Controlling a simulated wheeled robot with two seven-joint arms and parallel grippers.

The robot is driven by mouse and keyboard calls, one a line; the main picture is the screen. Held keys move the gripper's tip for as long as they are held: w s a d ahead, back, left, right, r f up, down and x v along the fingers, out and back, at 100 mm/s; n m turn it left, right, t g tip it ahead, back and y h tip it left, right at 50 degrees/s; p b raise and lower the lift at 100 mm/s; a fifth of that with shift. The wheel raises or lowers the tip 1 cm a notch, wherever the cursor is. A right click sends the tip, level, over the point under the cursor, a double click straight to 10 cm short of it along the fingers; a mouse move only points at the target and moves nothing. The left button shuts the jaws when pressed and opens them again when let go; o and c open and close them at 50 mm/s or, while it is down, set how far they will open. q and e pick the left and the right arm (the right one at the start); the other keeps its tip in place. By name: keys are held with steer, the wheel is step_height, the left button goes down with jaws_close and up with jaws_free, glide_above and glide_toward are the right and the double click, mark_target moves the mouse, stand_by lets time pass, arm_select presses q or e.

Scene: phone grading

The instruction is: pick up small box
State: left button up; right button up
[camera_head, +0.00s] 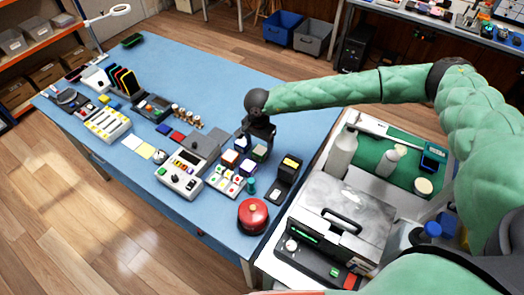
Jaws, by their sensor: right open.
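Several small boxes stand in a cluster on the blue table: a dark box with a pale top (229,157), a box with a white front (246,166), and a box with a greenish top (260,152). Another small box (242,144) is partly covered by my gripper. My right gripper (257,143) reaches in from the right, points down, and is open just above and behind the cluster. Whether its fingers touch a box is too small to tell. My left gripper is out of view.
A white tray with coloured pieces (225,181), a grey device with buttons (180,180), a red round object (253,214) and a black stand (283,184) surround the boxes. A case with a handle (340,228) stands on the bench at right.

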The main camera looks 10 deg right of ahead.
mark_target(259, 151)
steer(key=shift+w+d+f, duration=0.1)
steer(key=shift+d+f, duration=0.05)
steer(key=shift+f, duration=0.5)
step_height(259, 151, down, 4)
steer(key=shift+f, duration=0.45)
steer(key=c, duration=0.9)
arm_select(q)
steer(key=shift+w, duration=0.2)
arm_select(e)
steer(key=shift+c, duration=0.9)
